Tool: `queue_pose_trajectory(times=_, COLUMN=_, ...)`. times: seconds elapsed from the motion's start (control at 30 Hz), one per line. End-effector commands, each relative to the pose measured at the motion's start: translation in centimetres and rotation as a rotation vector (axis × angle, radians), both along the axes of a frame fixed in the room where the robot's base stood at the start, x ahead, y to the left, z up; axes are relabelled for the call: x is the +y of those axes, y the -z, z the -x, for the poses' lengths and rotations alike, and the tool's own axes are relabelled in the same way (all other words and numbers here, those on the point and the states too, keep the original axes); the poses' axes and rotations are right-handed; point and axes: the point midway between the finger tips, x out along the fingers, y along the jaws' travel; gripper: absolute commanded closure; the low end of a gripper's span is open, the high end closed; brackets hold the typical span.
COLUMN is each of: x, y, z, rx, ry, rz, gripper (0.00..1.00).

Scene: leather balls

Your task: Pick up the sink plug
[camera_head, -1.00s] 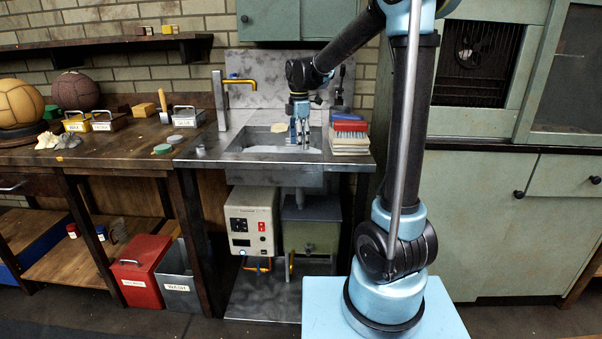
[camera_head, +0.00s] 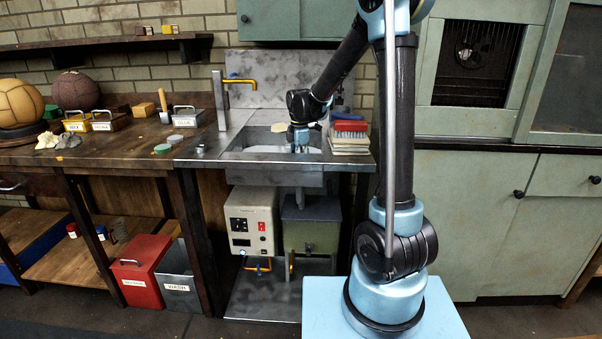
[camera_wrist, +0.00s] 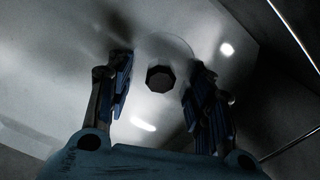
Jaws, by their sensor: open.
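The sink plug (camera_wrist: 160,78) looks like a small dark, many-sided piece in the wrist view, on a paler round patch of the sink floor. My gripper (camera_wrist: 160,95) is open, with one finger to each side of the plug in the picture; the fingers look apart from it. In the head view my gripper (camera_head: 300,147) reaches down into the metal sink (camera_head: 240,153). The plug is hidden there by the sink's front rim and my gripper.
A yellow-spouted tap (camera_head: 240,81) stands left of my arm. A pale lump (camera_head: 279,127) lies at the back rim. The counter with tins (camera_head: 109,122) is to the left.

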Motion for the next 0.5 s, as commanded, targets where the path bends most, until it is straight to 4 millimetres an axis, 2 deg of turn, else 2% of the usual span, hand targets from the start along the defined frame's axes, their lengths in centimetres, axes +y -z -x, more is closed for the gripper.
queue_pose_trajectory(times=0.23, x=-0.01, y=0.09, z=0.0, rx=0.0, ry=0.0, rz=0.0, gripper=0.54)
queue_pose_trajectory(times=0.4, x=-0.02, y=0.08, z=-0.01, rx=0.0, ry=0.0, rz=0.0, gripper=0.93)
queue_pose_trajectory(times=0.43, x=-0.02, y=0.08, z=-0.01, rx=0.0, ry=0.001, rz=0.0, gripper=0.97)
queue_pose_trajectory(times=0.5, x=-0.03, y=0.08, z=-0.01, rx=0.0, ry=0.001, rz=0.0, gripper=0.97)
